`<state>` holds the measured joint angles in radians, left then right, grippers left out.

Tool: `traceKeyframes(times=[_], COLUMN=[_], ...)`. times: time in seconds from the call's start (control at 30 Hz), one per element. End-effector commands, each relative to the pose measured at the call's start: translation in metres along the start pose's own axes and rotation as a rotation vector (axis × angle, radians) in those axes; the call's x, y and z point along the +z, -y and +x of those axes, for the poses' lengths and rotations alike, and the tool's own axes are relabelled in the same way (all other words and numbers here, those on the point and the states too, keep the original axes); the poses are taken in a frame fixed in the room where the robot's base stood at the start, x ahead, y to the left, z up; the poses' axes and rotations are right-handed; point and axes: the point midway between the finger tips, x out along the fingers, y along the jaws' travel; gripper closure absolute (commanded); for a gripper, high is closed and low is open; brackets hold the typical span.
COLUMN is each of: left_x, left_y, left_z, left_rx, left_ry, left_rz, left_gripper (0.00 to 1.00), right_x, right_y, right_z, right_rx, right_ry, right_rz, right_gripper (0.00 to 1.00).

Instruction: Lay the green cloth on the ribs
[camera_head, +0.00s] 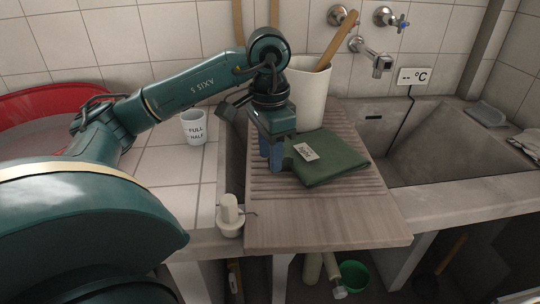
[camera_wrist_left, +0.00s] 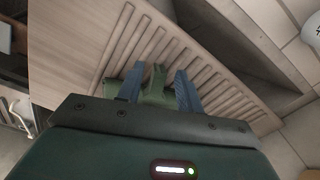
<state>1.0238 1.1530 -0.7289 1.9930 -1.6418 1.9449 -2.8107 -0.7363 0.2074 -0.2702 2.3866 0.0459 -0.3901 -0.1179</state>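The green cloth (camera_head: 335,162) lies folded on the ribbed part of a wooden washboard (camera_head: 320,222), with a pale printed label on its left part. My left gripper (camera_head: 271,160) points down at the cloth's left edge. Its blue fingers are apart in the left wrist view (camera_wrist_left: 158,85), and a narrow green part of the cloth (camera_wrist_left: 156,78) shows between them. I see no clear grip on it. Much of the cloth is hidden by the gripper in the wrist view. My right gripper is not in view.
A cream container (camera_head: 308,95) with a wooden handle in it stands behind the cloth. A white mug (camera_head: 193,127) and red basin (camera_head: 50,103) are at left. A small dispenser (camera_head: 230,217) stands by the board's left edge. The concrete basin (camera_head: 435,145) opens at right.

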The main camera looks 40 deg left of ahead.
Motion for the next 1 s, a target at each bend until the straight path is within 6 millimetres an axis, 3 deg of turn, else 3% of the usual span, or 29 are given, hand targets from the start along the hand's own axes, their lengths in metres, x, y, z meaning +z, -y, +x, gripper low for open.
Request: traceKeyframes(times=[0.23,0.4,0.6,1.0], left_x=[-0.001,-0.001,0.0,0.0], left_y=[0.001,0.001,0.0,0.0], left_z=[-0.064,-0.092,-0.104,-0.103], left_rx=[-0.003,-0.002,0.0,0.0], left_ry=[-0.005,-0.003,0.0,0.0], left_rz=[-0.001,-0.002,-0.001,-0.001], left_gripper=[0.64,0.64,0.64,0.64], right_x=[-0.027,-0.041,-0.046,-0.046], right_y=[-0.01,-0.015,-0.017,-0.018], right_z=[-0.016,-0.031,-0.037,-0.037], right_rx=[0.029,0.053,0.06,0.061], right_ry=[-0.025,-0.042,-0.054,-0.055], right_rz=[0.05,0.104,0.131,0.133], right_gripper=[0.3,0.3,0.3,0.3])
